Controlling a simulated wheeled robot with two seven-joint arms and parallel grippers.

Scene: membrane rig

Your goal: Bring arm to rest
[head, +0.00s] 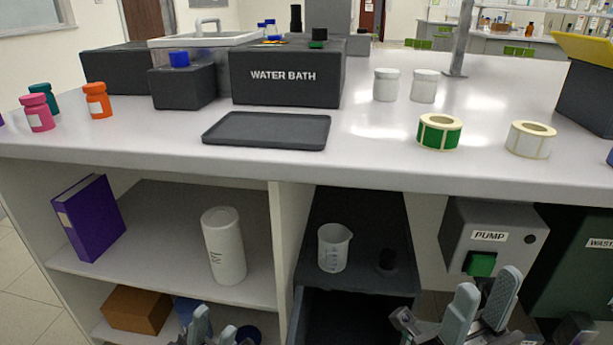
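My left gripper (214,330) is at the bottom edge, in front of the lower left shelf and partly cut off by the frame. Its fingertips look apart, with nothing visible between them. Whether either one touches anything cannot be told.
On the bench are a dark tray (267,131), the water bath (287,77), white jars and label rolls. Below are a purple binder (89,218), a white canister (223,246) and a beaker (334,248) in a dark open drawer unit. A brown box (137,309) sits lower left.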

